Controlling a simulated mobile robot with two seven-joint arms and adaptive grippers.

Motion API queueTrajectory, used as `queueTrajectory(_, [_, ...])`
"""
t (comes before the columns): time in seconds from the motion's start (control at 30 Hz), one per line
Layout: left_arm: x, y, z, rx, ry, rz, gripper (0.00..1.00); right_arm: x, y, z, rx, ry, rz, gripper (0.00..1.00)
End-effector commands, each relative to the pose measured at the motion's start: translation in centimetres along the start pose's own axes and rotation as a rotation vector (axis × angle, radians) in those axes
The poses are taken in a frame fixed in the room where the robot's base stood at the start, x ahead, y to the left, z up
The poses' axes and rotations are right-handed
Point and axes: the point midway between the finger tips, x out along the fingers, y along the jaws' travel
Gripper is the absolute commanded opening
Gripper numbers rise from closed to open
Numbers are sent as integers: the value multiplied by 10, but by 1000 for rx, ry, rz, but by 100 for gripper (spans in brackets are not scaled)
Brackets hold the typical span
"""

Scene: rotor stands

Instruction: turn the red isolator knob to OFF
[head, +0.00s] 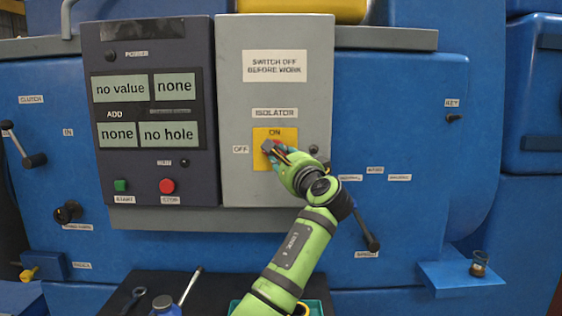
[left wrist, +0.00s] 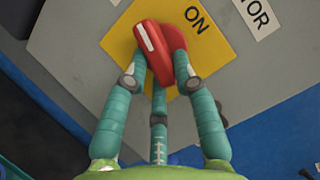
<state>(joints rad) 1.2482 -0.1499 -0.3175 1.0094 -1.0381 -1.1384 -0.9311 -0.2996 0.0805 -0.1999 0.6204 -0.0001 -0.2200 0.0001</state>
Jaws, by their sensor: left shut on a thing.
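The red isolator knob (left wrist: 161,62) sits on a yellow plate (head: 261,160) on the grey panel, under the ISOLATOR label. In the left wrist view its bar with a white stripe slants to the upper left, away from the ON mark (left wrist: 196,20) and roughly toward the OFF side. The OFF label (head: 240,149) is left of the plate in the head view. My left gripper (head: 275,150) is at the knob, its teal fingers (left wrist: 160,75) closed around it. In the head view the fingers hide most of the knob. My right gripper is not in view.
A dark panel with readouts (head: 147,109), a green button (head: 121,185) and a red button (head: 167,186) is to the left. A lever (head: 366,228) is right of my arm. A dark bench (head: 185,285) with tools is below.

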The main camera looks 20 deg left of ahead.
Motion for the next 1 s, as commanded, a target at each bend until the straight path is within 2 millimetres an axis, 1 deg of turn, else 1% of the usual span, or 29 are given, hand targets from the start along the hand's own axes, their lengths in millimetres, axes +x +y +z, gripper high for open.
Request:
queueTrajectory(0.2, [0,-4,0,-139,1,59,0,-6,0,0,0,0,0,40])
queueTrajectory(0.4, [0,-6,0,-221,0,91,0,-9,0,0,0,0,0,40])
queueTrajectory(0.7, [0,-6,0,-269,0,111,0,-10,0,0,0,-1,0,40])
queueTrajectory(1.0, [0,-6,0,-274,0,112,0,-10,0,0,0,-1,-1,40])
